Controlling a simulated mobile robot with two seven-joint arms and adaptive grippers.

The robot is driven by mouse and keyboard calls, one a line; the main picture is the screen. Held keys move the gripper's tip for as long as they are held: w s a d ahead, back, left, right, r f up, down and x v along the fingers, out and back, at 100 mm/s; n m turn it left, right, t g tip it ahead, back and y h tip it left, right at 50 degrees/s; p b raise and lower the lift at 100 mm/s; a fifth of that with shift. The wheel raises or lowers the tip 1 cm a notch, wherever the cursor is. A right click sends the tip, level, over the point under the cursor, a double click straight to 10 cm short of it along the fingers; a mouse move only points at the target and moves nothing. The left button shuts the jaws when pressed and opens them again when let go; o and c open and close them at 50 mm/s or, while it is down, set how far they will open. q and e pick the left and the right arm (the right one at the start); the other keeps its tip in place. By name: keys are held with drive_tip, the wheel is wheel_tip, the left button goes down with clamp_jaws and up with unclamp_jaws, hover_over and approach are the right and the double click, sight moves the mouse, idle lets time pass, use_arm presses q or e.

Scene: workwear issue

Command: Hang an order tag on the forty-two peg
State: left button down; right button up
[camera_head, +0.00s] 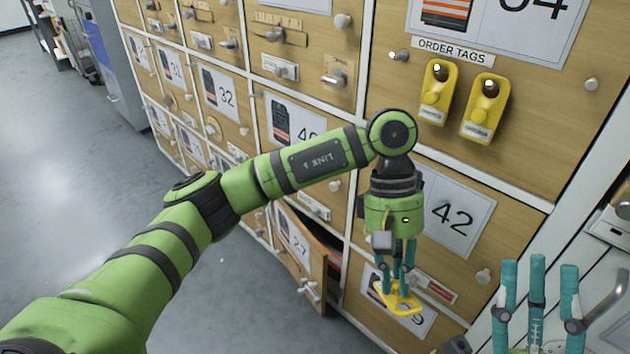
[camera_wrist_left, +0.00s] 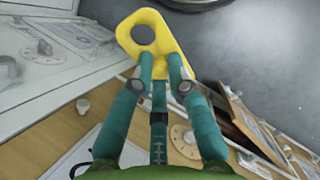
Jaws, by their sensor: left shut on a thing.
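My left gripper (camera_head: 400,280) points down in front of the lockers and is shut on a yellow order tag (camera_head: 408,302). In the left wrist view the tag (camera_wrist_left: 172,48) sticks out past the fingertips (camera_wrist_left: 160,78), its round hole at the far end. The forty-two door carries a white card (camera_head: 462,216), right of my left gripper. A light knob or peg (camera_head: 483,276) is at that door's lower right; my wrist hides the door's left part. My right gripper (camera_head: 537,290) has its fingers apart and empty at the lower right.
Two yellow tags (camera_head: 436,92) (camera_head: 485,108) hang under the ORDER TAGS label (camera_head: 453,50). A small locker door (camera_head: 302,258) stands ajar left of my left gripper. Knobs and fittings jut from the other doors. The grey floor (camera_head: 90,200) at left is clear.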

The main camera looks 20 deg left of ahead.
use_arm(q)
drive_tip(key=w+r+n+t+h+p, duration=0.1)
drive_tip(key=w+r+n+t+h, duration=0.5)
drive_tip(key=n+h, duration=0.55)
drive_tip(key=w+a+n+t+y+p, duration=0.15)
drive_tip(key=a+n+t+y, duration=0.25)
drive_tip(key=a+n+t, duration=0.85)
use_arm(e)
drive_tip(key=w+f+g+h, duration=0.3)
drive_tip(key=w+f, duration=0.1)
use_arm(q)
drive_tip(key=w+f+m+b, duration=0.1)
drive_tip(key=w+m, duration=0.1)
drive_tip(key=w, duration=0.7)
drive_tip(key=shift+a+f+t+b, duration=0.25)
drive_tip(key=shift+f+t+b, duration=0.1)
drive_tip(key=shift+b, duration=0.05)
use_arm(e)
drive_tip(key=s+r+n+t+y, duration=0.1)
drive_tip(key=s+r+t+y, duration=0.1)
drive_tip(key=s+r+y, duration=0.2)
drive_tip(key=shift+s+a+r+t, duration=0.3)
drive_tip(key=shift+s+a+r, duration=0.1)
drive_tip(key=shift+s+r, duration=0.4)
